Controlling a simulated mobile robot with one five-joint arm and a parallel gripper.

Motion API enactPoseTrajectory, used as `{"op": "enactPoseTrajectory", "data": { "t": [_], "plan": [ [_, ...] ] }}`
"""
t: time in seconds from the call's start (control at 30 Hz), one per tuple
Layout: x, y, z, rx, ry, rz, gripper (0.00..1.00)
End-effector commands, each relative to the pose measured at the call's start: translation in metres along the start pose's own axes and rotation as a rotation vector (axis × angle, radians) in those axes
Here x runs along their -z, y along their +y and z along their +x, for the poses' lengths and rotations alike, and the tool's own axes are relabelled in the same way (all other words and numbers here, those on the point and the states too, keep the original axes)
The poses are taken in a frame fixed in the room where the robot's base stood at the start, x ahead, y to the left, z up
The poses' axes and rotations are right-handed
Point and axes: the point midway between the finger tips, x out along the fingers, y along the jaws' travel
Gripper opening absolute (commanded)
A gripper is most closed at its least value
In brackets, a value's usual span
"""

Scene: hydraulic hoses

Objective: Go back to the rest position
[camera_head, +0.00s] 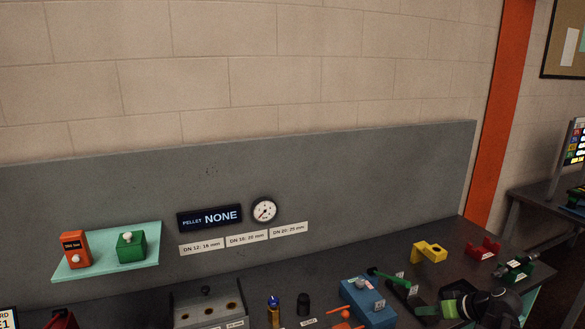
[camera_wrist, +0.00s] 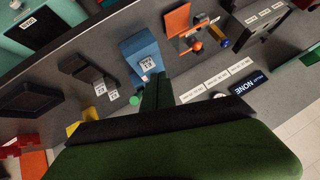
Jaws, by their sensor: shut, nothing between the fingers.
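My gripper (camera_head: 422,311) shows at the lower right of the head view, with green fingers and dark arm parts behind them. In the wrist view its dark green fingers (camera_wrist: 156,80) are together, with nothing seen between them. It is over the right part of the grey bench, near a blue block (camera_head: 368,302), which also shows in the wrist view (camera_wrist: 141,55). A green-handled part (camera_head: 387,277) lies beside the blue block. I cannot tell the exact gap between my fingers and these things.
A yellow block (camera_head: 430,252), a red holder (camera_head: 485,249) and a green holder (camera_head: 515,269) stand at the bench's right. A mint shelf (camera_head: 105,262) carries an orange and a green box. A grey panel (camera_head: 350,190) rises behind, with a display reading "PELLET NONE" (camera_head: 210,217) and a gauge (camera_head: 264,210).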

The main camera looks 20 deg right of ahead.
Motion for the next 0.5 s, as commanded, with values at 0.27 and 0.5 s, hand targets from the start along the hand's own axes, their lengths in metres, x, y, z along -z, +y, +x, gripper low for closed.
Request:
{"op": "enactPoseTrajectory", "data": {
  "t": [0.27,0.5],
  "plan": [
    [0.000,-0.119,0.117,0.033,-0.320,0.013,0.00],
    [-0.025,-0.248,0.198,-0.088,-0.592,-0.029,0.00]
  ]
}}
